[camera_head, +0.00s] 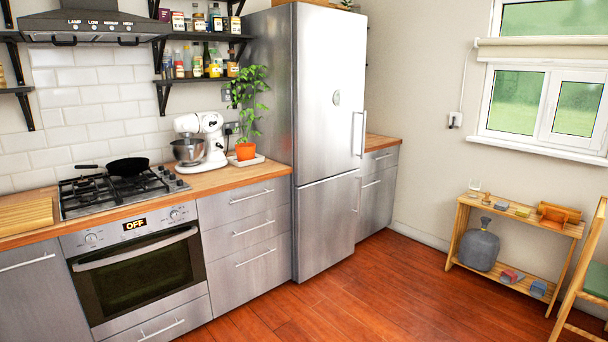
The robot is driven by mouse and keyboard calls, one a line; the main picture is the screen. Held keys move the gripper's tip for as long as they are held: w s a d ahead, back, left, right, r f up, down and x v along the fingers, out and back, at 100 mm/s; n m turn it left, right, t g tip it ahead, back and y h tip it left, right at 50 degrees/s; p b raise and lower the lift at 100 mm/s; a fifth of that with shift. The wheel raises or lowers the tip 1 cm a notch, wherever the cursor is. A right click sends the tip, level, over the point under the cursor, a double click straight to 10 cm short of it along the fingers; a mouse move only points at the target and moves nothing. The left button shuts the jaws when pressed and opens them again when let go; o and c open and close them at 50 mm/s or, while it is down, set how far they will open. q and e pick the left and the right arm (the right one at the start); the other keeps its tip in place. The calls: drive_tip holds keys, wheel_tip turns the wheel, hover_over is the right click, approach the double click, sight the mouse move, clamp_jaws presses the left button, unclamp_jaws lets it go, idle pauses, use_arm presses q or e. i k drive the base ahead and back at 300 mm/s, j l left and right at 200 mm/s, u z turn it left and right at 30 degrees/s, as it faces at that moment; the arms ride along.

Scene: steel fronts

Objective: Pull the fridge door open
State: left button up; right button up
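The fridge (328,140) is a tall steel unit in the middle of the head view. Its upper door (325,95) is shut and carries a vertical bar handle (359,134) near its right edge. A small oval badge sits on the door. The lower door (326,225) is also shut, with a smaller handle (357,195) at its right edge. Neither of my grippers shows in this view, and nothing touches the fridge.
Steel drawers (245,230) and an oven (140,275) stand left of the fridge. A low cabinet (377,190) stands to its right. A wooden shelf stand (520,222) and a chair (590,280) are at the right. The wooden floor (390,285) before the fridge is clear.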

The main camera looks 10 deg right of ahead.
sight(329, 44)
drive_tip(key=i+l+z, duration=0.25)
drive_tip(key=i, duration=0.7)
drive_tip(key=i+z, duration=0.3)
drive_tip(key=i, duration=0.65)
